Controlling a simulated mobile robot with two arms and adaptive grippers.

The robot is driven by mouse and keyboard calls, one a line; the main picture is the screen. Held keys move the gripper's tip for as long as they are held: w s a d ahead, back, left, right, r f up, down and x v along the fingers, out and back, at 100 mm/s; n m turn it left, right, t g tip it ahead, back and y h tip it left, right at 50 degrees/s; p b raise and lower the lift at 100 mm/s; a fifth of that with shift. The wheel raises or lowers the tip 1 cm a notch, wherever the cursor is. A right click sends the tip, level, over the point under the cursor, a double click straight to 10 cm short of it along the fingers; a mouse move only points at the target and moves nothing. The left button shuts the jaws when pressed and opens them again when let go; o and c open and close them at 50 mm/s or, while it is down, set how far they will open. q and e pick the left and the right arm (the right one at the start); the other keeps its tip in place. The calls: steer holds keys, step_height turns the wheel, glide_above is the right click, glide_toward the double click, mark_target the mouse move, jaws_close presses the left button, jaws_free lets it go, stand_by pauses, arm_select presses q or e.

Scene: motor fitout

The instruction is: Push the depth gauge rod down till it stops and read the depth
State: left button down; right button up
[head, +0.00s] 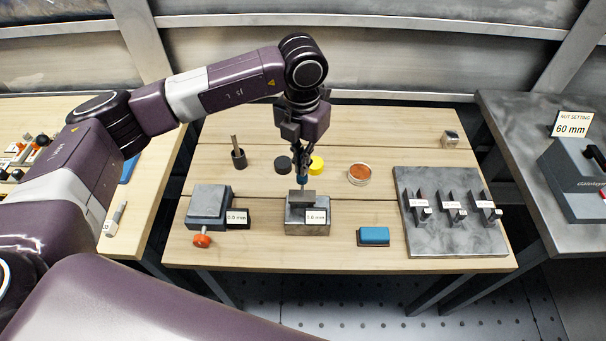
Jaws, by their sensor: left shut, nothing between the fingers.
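The depth gauge (301,197) sits on top of a grey metal block (298,216) at the middle front of the wooden table. Its thin rod stands upright from it, mostly hidden by my left gripper. A small label at the block's right reads about 5.6 mm, but the digits are too small to be sure. My left gripper (302,180) points straight down over the gauge, shut with nothing between its fingers. Its tips are at the rod's top; I cannot tell whether they touch it. My right gripper is not in view.
Left of the gauge is another grey block (209,203) with a label and an orange knob (202,240). A blue pad (374,235) and grey plate (450,235) with labelled brackets are right.

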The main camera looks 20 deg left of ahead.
arm_select(q)
steer(key=shift+f+b, duration=1.85)
steer(key=shift+f, duration=0.4)
steer(key=shift+r+p, duration=1.7)
steer(key=shift+r, duration=1.95)
